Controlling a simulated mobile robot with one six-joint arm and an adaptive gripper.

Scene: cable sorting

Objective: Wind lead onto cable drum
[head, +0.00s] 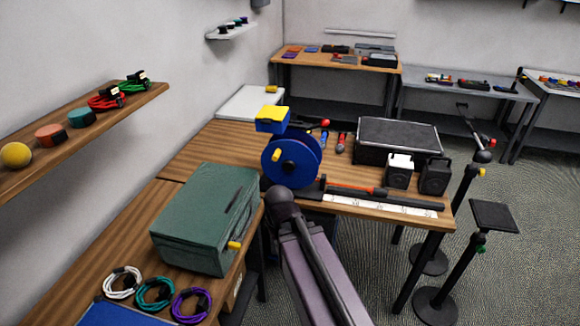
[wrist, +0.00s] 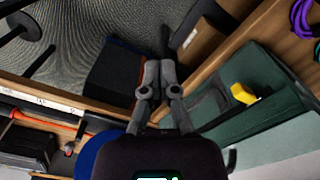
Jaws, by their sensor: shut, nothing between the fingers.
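The blue cable drum (head: 303,158) stands upright on the wooden table, with a yellow knob (head: 276,154) on its near face. Part of a blue round edge, which looks like the drum, shows in the wrist view (wrist: 92,152). A long red and black piece (head: 348,189) lies right of the drum; I cannot tell whether it is the lead. My gripper (wrist: 158,66) is shut and empty, with its fingers together beside the table edge. In the head view my arm hides the gripper.
A green case (head: 205,215) with a yellow latch stands left of my arm; it also shows in the wrist view (wrist: 265,95). White (head: 122,283), teal and purple coils lie in front of it. A black case (head: 398,138) and small speakers stand to the right.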

